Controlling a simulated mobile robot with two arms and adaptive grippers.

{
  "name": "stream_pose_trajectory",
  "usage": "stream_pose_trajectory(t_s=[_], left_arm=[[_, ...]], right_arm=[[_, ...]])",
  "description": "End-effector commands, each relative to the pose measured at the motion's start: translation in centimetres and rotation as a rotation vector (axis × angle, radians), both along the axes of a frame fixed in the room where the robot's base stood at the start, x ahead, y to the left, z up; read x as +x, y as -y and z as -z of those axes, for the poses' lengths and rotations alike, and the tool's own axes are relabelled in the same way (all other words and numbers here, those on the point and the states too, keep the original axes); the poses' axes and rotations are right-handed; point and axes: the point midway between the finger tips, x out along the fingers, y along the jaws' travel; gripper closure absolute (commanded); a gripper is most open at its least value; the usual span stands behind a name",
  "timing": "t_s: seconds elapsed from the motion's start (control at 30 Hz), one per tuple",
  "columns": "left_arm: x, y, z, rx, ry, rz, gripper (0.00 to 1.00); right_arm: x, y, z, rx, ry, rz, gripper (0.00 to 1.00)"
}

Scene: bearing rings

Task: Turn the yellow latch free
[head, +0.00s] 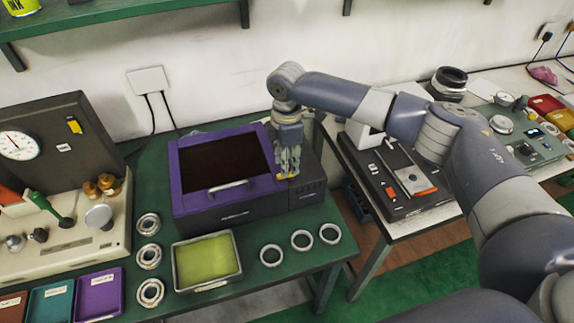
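A black box with a purple-framed lid (187,208) sits on the green bench. The lid has a dark window and a silver handle (230,186), and it lies closed. A small yellow latch (280,177) shows at the lid's right front corner, mostly hidden by my fingers. My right gripper (288,170) comes down from above and points at the latch, with its fingertips at or very near it. Its fingers look close together, but I cannot tell whether they grip the latch. My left gripper is out of view.
Several bearing rings (149,256) lie left and right of a tray with a yellow-green bottom (176,280). A gauge device (65,248) stands at left, with coloured trays (98,294) in front. A second table (408,222) with instruments is at right, past a gap.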

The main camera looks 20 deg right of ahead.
Motion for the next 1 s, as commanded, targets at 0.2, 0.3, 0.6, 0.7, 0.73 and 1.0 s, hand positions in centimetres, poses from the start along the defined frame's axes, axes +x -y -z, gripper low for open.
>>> stream_pose_trajectory(t_s=[0.2,0.3,0.6,0.7,0.73,1.0], left_arm=[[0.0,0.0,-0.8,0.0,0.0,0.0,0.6],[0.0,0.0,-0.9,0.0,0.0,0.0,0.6],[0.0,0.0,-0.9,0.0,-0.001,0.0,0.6],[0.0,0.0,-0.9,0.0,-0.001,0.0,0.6],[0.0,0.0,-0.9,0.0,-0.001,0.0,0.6],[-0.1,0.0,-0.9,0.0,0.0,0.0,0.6]], right_arm=[[0.0,0.0,2.7,-0.001,0.0,0.0,0.68],[0.0,0.0,3.3,-0.001,0.001,-0.001,0.68],[0.0,0.0,3.5,0.0,0.002,-0.001,0.71],[0.0,0.0,3.5,0.0,0.002,-0.001,0.93],[0.0,0.0,3.5,0.0,0.002,-0.001,1.0],[0.0,0.0,3.5,0.0,0.001,-0.004,1.0]])
